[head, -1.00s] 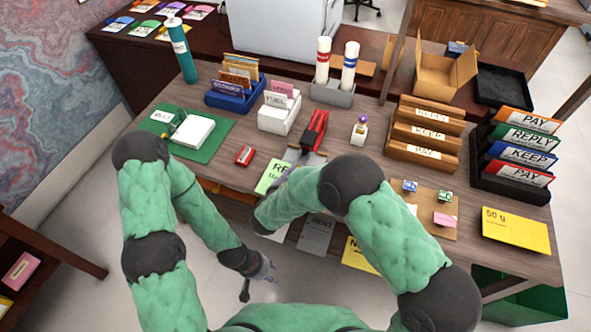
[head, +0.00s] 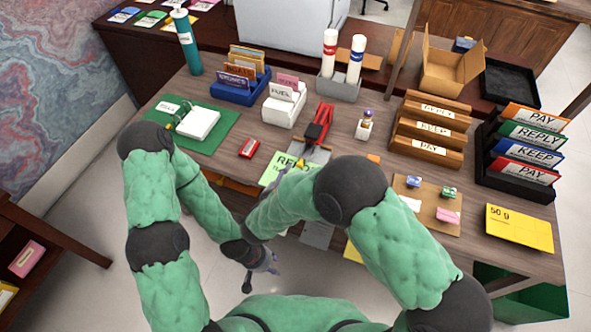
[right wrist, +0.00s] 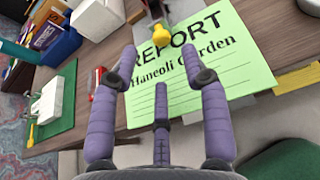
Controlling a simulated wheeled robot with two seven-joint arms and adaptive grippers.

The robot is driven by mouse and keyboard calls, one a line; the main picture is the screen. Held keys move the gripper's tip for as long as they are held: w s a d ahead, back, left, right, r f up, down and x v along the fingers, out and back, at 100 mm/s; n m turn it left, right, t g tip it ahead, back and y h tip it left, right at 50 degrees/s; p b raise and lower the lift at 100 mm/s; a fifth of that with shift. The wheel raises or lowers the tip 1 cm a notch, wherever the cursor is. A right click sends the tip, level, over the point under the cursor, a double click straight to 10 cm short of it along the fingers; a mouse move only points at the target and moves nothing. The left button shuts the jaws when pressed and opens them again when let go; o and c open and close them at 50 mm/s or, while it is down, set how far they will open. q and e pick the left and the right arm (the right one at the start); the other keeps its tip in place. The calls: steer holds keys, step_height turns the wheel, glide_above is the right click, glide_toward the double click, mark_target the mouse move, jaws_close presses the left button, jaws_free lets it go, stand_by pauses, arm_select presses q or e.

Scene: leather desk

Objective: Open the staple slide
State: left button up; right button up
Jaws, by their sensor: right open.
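The red stapler (head: 319,124) stands on the desk on a grey base, just beyond the green report sheet (head: 283,166). A small yellow knob (right wrist: 158,36) shows at the top of the right wrist view, over the sheet's upper edge. It appears to belong to the stapler's near end, and most of the stapler is out of that view. My right gripper (right wrist: 160,95) is open and empty, its purple fingers spread above the sheet and short of the knob. In the head view my arm partly hides it. My left gripper (head: 261,271) hangs empty below the desk's front edge, fingers apart.
A small red box (head: 249,148) lies left of the sheet. A white card holder (head: 284,108) stands behind it, and a small bottle (head: 365,126) stands right of the stapler. A wooden board (head: 428,205) with small blocks lies at the front right.

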steer(key=v, duration=0.5)
steer(key=shift+s+a+r, duration=0.1)
steer(key=shift+s+r, duration=0.05)
steer(key=shift+s, duration=0.15)
